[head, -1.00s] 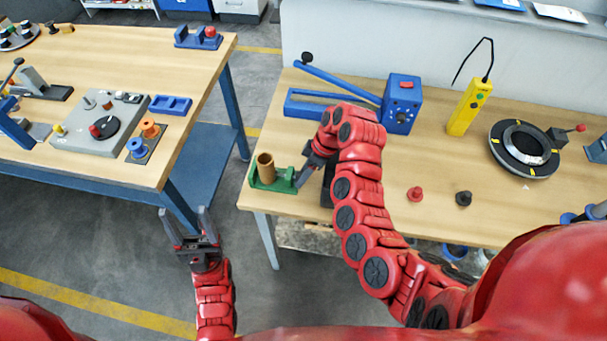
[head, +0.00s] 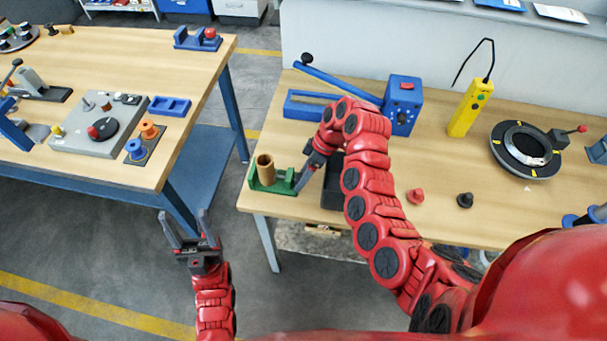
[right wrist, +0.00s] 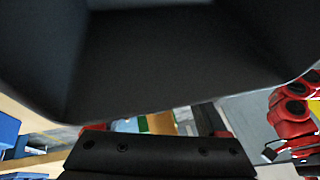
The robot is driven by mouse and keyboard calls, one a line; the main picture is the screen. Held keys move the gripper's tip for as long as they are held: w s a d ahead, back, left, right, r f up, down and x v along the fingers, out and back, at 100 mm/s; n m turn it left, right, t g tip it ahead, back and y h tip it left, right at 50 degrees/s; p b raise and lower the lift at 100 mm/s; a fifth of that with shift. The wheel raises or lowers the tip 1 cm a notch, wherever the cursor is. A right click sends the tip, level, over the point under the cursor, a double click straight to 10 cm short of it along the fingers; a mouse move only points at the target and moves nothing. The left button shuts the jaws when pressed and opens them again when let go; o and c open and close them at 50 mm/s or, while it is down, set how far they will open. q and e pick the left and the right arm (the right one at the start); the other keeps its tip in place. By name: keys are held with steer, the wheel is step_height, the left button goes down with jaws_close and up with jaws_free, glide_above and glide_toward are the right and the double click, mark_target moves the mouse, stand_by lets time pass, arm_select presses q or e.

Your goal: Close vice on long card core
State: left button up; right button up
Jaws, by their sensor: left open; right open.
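A brown card tube (head: 265,168) stands upright in a small green holder (head: 286,182) at the left front corner of the right table. I cannot tell whether the holder's jaws touch the tube. My right gripper (head: 300,182) is open, low beside the holder's right end; contact is unclear. In the right wrist view, green (right wrist: 143,124) and brown patches show between the open fingertips, and a large dark shape hides the upper part. My left gripper (head: 183,214) is open and empty over the floor, left of the table.
A black box (head: 332,192) sits just right of my right gripper. A blue lever machine (head: 402,104), a yellow controller (head: 469,107) and a black ring (head: 524,150) stand further right. Red (head: 415,196) and black (head: 464,200) knobs lie near the front. A gap separates the two tables.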

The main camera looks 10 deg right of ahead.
steer(key=shift+d+r, duration=0.1)
steer(key=shift+r, duration=0.2)
steer(key=v, duration=1.6)
steer(key=shift+d+r, duration=0.2)
steer(key=shift+r, duration=0.15)
